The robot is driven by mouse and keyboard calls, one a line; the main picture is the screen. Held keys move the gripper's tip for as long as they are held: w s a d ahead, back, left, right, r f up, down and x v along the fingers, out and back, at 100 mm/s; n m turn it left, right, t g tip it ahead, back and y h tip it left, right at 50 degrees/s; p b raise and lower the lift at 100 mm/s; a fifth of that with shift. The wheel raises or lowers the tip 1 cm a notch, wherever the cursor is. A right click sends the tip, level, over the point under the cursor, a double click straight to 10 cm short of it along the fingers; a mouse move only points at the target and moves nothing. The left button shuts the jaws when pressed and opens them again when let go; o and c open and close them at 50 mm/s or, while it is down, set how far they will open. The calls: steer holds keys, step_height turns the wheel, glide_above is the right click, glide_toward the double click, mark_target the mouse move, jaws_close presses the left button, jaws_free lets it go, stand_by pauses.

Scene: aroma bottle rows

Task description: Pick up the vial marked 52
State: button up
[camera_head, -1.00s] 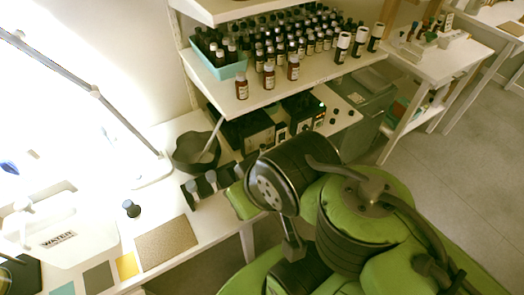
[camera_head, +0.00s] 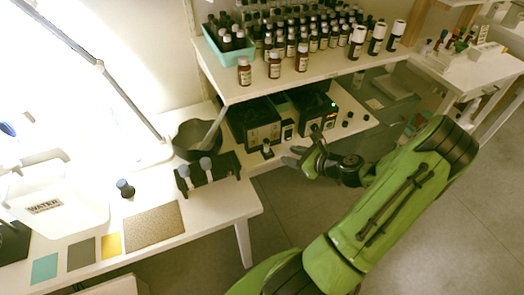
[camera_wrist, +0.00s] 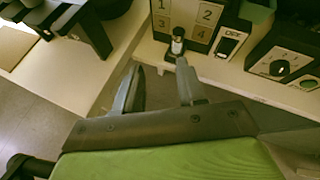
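A small vial (camera_wrist: 177,42) with a dark cap and pale label stands upright on a small black base at the shelf edge. It also shows in the head view (camera_head: 267,147), and its number is too small to read. My gripper (camera_wrist: 159,68) is open and empty, with its fingers pointing toward the shelf edge. The right finger is close below the vial in the picture; I cannot tell whether they touch. In the head view my gripper (camera_head: 294,156) is just right of the vial. Many dark-capped bottles (camera_head: 300,40) stand in rows on the upper shelf, their numbers unreadable.
A black box with panels numbered 1 to 4 (camera_wrist: 207,14) stands behind the vial, beside a switch (camera_wrist: 228,43) and a dial box (camera_wrist: 281,67). A black rack (camera_head: 212,186) and dark bowl (camera_head: 190,141) are on the left table. Open floor lies below my gripper.

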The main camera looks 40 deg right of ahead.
steer(key=s+d+f+m+h, duration=0.1)
steer(key=d+m, duration=0.1)
steer(key=m+t+b, duration=0.1)
steer(key=b, duration=0.2)
glide_toward(266, 146)
steer(key=w, duration=0.3)
steer(key=x, duration=0.2)
steer(key=b+x, duration=0.1)
steer(key=x, duration=0.1)
steer(key=f+x, duration=0.1)
steer(key=shift+w+d+f, duration=0.1)
steer(key=shift+w+d, duration=0.1)
steer(key=shift+d, duration=0.2)
steer(key=shift+s, duration=0.1)
steer(key=shift+c, duration=0.5)
jaws_close()
